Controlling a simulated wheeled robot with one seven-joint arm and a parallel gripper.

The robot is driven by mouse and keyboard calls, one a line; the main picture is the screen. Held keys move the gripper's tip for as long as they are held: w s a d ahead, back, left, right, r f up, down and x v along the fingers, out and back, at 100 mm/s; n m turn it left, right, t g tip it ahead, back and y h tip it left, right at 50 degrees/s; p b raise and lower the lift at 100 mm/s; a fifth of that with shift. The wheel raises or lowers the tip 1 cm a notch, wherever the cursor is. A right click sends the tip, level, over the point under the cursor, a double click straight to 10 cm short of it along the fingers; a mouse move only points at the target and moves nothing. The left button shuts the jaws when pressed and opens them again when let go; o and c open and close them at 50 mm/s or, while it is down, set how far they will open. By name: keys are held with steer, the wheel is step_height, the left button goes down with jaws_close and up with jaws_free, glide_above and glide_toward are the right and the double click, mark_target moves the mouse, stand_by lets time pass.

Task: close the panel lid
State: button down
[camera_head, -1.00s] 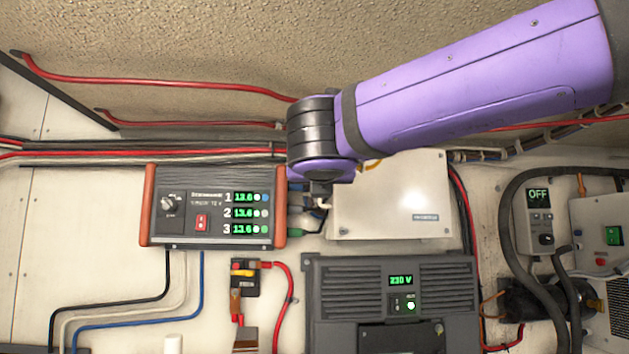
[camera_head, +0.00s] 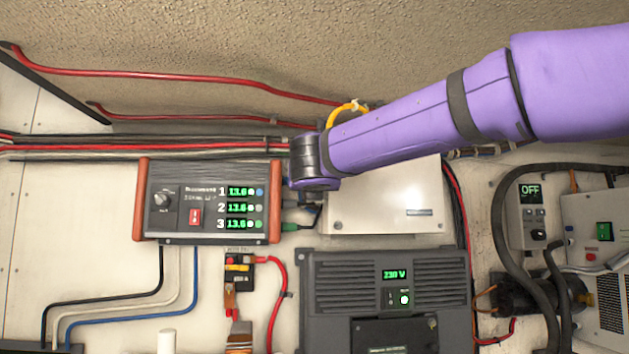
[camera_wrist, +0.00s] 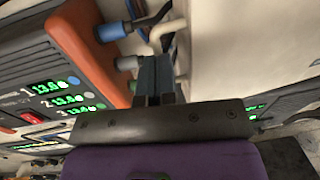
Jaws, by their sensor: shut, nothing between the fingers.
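The white panel lid (camera_head: 385,205) is a pale flat cover on the wall, right of the grey and orange charger. Its upper part is hidden behind my purple arm, and I cannot tell how far it stands open. In the wrist view the pale cover (camera_wrist: 255,40) fills the upper right. My gripper (camera_wrist: 154,75) is shut and empty, with its dark fingers in the gap between the charger's orange end and the pale cover. I cannot tell whether the fingers touch it. In the head view my wrist hides most of the fingers.
The charger (camera_head: 208,203) with green digits is close on the left, with plugs and cables (camera_wrist: 125,40) around the fingers. A dark inverter (camera_head: 335,290) is below the lid. A thick black hose (camera_head: 500,225) and an OFF display unit (camera_head: 530,205) are to the right.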

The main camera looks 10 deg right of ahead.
steer(key=shift+w, duration=0.1)
steer(key=w, duration=0.3)
steer(key=shift+w+a+r, duration=0.1)
steer(key=shift+a+r, duration=0.1)
steer(key=shift+a, duration=0.2)
stand_by(0.4)
